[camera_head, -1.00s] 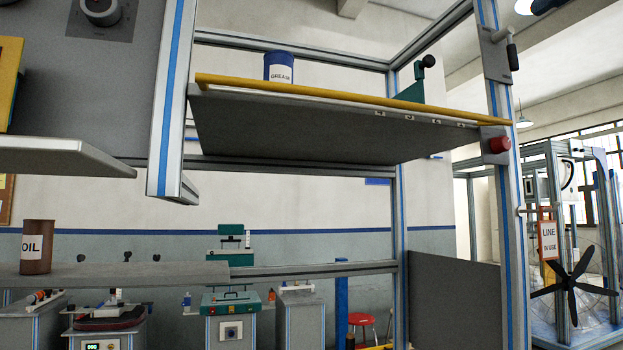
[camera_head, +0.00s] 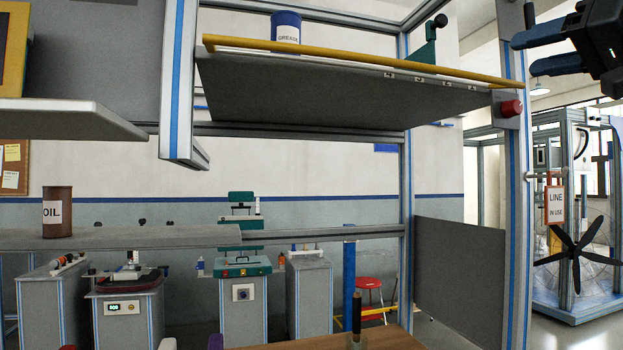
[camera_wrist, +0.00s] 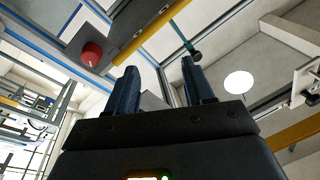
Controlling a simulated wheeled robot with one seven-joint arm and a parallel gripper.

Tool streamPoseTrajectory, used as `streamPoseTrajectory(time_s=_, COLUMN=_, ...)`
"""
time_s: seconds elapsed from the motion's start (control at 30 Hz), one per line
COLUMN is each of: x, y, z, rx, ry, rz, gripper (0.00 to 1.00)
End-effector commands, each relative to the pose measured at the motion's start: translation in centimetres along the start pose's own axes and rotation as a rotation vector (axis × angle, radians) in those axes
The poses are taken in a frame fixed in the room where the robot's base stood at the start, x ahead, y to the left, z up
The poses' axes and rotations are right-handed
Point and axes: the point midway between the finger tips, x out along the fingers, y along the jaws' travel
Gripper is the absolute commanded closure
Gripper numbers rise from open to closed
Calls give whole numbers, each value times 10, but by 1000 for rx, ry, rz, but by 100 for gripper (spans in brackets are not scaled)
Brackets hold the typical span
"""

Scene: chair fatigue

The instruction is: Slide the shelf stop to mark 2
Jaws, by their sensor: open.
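The shelf stop, a green upright plate with a black knob (camera_head: 428,42), stands on the raised grey shelf (camera_head: 330,92) behind the yellow rail, towards its right end. Its foot is hidden by the rail, so I cannot tell which mark it is at. Small number marks (camera_head: 431,80) run along the shelf's front edge. My gripper (camera_head: 522,55) is open and empty at the upper right, to the right of the stop and apart from it. In the wrist view the stop's green arm and black knob (camera_wrist: 197,55) show beyond my open fingers (camera_wrist: 160,66).
The yellow rail (camera_head: 350,61) runs along the shelf front. A red button (camera_head: 511,108) sits on the right post, also seen in the wrist view (camera_wrist: 91,54). A blue grease can (camera_head: 286,28) stands on the shelf's left. An oil can (camera_head: 57,212) stands on a lower shelf.

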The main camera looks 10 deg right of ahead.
Motion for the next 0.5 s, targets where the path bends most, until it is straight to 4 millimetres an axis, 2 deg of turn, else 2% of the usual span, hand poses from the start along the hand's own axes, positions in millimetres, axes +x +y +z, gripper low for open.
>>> streamPoseTrajectory(time_s=0.03, x=6, y=13, z=17, rx=32, ry=6, rz=-8, gripper=48)
streamPoseTrajectory(time_s=0.27, x=22, y=55, z=81, rx=119, ry=56, rz=-17, gripper=48)
streamPoseTrajectory(time_s=0.5, x=29, y=94, z=171, rx=201, ry=101, rz=10, gripper=48)
